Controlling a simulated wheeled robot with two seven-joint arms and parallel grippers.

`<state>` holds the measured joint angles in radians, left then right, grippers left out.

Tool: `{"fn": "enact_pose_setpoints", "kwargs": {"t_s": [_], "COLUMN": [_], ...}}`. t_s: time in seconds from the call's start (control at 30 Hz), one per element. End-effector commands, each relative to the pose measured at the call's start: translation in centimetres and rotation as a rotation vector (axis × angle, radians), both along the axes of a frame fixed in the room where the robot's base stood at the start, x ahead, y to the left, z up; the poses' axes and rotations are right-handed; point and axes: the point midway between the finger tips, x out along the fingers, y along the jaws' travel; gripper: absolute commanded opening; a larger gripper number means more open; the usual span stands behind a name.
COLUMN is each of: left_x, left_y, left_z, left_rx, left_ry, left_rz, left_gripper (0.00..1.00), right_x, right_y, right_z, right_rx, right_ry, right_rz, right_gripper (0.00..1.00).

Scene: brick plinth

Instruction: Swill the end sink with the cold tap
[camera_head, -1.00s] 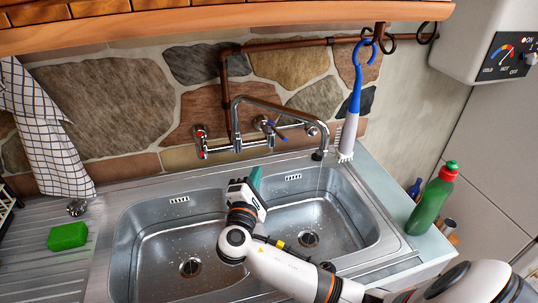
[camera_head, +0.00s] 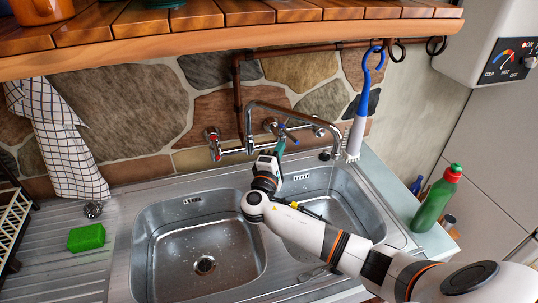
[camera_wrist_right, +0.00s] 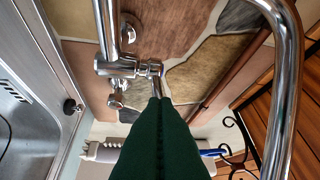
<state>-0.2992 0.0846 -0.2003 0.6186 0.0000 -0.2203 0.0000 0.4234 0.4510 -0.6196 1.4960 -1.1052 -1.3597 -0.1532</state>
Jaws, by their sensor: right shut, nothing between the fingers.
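The double steel sink has a left bowl (camera_head: 204,235) and a right, end bowl (camera_head: 340,212), partly hidden by my right arm. The wall mixer has a red-marked hot tap (camera_head: 213,143) and a blue-marked cold tap (camera_head: 271,125). Its swivel spout (camera_head: 300,112) ends above the right bowl. My left gripper is out of view.
A white brush (camera_head: 354,138) with a blue handle hangs right of the spout. A wooden shelf (camera_head: 230,37) overhangs the taps. A green bottle (camera_head: 436,200) stands at the right, a green sponge (camera_head: 86,238) lies on the drainer, and a checked cloth (camera_head: 66,150) hangs left.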

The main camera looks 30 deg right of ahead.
Motion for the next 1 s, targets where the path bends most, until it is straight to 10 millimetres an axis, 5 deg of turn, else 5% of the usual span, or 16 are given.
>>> {"fn": "enact_pose_setpoints", "kwargs": {"t_s": [0.23, 1.0], "left_x": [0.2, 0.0], "left_y": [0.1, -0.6], "left_z": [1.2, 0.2], "left_rx": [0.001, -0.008], "left_ry": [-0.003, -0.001], "left_rz": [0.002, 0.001], "left_gripper": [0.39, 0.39], "right_x": [-0.1, -1.0], "right_y": [-1.7, -3.4], "right_z": [0.4, 0.1], "right_rx": [0.000, -0.003], "right_ry": [0.002, 0.001], "right_rz": [0.002, 0.136], "right_gripper": [0.00, 0.00]}}
